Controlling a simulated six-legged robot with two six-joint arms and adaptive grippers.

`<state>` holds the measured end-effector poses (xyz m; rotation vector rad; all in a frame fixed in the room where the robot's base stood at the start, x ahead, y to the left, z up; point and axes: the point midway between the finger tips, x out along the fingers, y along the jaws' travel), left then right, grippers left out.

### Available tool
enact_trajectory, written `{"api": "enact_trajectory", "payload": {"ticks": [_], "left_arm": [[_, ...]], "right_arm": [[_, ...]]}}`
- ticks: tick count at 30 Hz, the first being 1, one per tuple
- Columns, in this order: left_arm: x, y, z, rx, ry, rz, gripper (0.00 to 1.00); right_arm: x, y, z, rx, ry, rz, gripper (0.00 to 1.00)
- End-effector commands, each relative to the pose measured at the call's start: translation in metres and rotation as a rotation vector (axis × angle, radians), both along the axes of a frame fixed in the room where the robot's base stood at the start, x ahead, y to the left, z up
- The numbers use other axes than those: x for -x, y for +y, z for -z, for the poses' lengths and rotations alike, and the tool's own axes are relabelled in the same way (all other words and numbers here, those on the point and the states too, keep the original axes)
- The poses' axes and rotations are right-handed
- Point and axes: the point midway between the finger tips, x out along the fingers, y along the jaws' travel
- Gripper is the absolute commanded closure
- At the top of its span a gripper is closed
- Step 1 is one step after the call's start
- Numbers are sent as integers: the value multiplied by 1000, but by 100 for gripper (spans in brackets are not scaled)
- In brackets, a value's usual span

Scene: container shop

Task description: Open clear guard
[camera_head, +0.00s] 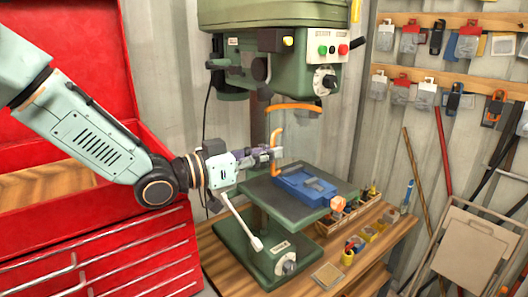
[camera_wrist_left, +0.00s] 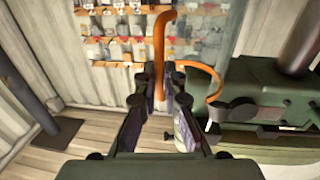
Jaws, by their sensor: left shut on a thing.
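The clear guard shows in the head view mainly by its curved orange rim (camera_head: 296,107), below the drill press head; its transparent panel is hard to make out. An orange handle (camera_head: 277,150) stands upright beside it, bent at its lower end. My left gripper (camera_head: 274,153) reaches in from the left and is shut on this handle. In the left wrist view, the handle (camera_wrist_left: 159,50) runs down between the fingers (camera_wrist_left: 158,88), and the curved orange rim (camera_wrist_left: 208,76) is just right of them. The exact finger contact is small in the picture. My right gripper is not in view.
The green drill press head (camera_head: 270,40) is above the gripper. Below are the press table (camera_head: 258,192) with a blue vise (camera_head: 303,187), a lever with a pale knob (camera_head: 256,243) and the wooden bench (camera_head: 384,240). A red tool cabinet (camera_head: 150,255) stands at left.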

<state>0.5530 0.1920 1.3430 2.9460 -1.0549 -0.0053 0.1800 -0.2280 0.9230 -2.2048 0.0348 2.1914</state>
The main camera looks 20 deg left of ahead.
Motion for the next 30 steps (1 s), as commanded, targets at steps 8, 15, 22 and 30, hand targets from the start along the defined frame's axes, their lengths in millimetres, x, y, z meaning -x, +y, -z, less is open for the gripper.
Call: {"api": "enact_trajectory", "payload": {"ticks": [8,15,22,30], "left_arm": [[-5,5,-7,6,-15,-15,100],[-5,6,-5,5,-10,-12,82],[-4,6,-3,2,-4,-10,82],[-3,5,-2,0,-4,-8,82]], "right_arm": [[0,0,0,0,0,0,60],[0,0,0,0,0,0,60],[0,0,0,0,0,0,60],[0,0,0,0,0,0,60]]}}
